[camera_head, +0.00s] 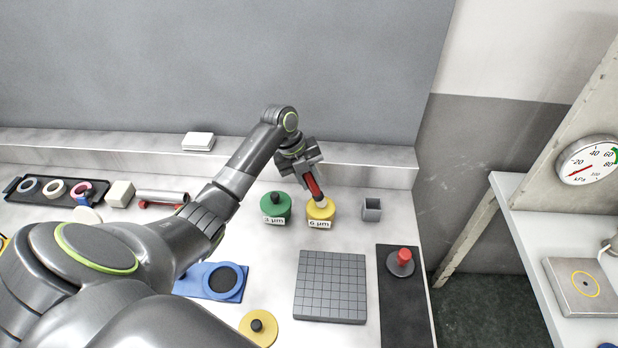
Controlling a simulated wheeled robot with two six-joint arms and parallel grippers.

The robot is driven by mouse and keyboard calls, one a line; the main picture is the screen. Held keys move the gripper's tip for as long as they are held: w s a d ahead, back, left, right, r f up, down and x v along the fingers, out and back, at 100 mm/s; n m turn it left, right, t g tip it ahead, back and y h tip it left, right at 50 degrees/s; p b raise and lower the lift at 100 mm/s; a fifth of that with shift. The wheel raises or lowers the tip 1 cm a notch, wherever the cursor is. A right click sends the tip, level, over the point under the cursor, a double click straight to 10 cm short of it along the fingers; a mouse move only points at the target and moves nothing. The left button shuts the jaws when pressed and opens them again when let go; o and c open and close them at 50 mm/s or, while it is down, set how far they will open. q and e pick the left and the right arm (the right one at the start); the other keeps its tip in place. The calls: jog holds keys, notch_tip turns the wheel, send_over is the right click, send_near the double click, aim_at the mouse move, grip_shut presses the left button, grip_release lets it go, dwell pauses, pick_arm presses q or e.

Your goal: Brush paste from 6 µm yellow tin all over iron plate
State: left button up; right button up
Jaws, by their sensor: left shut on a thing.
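The yellow tin (320,215) labelled 6 µm stands on the bench, right of the green 3 µm tin (276,208). My left gripper (310,176) is above the yellow tin and shut on a red-handled brush (312,187). The brush tilts, and its lower end is at the tin's top; I cannot tell how deep it reaches. The iron plate (331,287), a grey square with a grid of grooves, lies flat in front of the tins. A yellow lid with a black knob (258,327) lies at the front. My right gripper is not in view.
A small grey open box (372,209) stands right of the yellow tin. A dark mat (403,325) at the right bears a red-knobbed weight (401,261). A blue holder (211,282) lies left of the plate. A black tray with rings (57,191) is at far left.

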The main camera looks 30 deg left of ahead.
pick_arm(q)
jog(key=shift+f, duration=0.4)
dwell(1.1)
notch_tip(320, 180, up, 7)
jog(key=p, duration=0.5)
jog(key=shift+p, duration=0.3)
dwell(0.4)
